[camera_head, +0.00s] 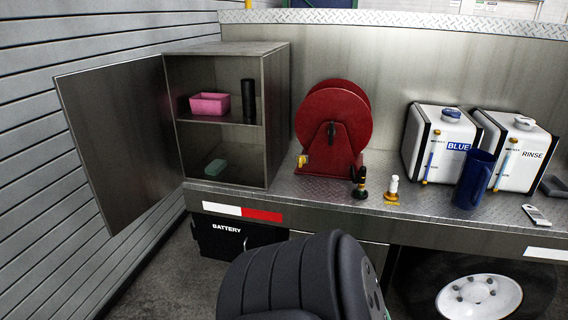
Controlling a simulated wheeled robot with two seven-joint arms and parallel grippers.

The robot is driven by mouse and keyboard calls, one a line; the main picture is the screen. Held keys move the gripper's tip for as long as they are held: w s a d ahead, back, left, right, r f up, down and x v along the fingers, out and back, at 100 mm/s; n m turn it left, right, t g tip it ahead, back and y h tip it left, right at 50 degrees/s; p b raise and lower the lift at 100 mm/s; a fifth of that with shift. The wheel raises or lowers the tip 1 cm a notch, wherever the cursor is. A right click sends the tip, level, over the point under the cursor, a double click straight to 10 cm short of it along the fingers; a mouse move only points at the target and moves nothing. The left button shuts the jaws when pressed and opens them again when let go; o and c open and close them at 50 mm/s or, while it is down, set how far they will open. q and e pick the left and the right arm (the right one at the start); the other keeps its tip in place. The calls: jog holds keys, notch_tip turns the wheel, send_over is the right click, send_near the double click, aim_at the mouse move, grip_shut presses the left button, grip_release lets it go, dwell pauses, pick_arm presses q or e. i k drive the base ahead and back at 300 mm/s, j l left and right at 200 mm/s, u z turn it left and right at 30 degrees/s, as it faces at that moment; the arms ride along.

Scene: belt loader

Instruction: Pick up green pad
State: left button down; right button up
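The green pad (215,167) is a small green block lying on the bottom of the open metal cabinet (276,120), towards its left side and below the middle shelf. Nothing covers it. No gripper fingers show in the picture. A dark, rounded part of one of my arms fills the bottom centre, in front of the truck bed and well apart from the pad.
The cabinet door (122,140) stands open to the left. A pink bin (209,104) and a black cylinder (248,101) sit on the shelf. A red hose reel (333,115), two white tanks (441,145) and a blue jug (474,180) stand to the right.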

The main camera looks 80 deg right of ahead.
aim_at(218, 165)
jog(key=z, duration=2.15)
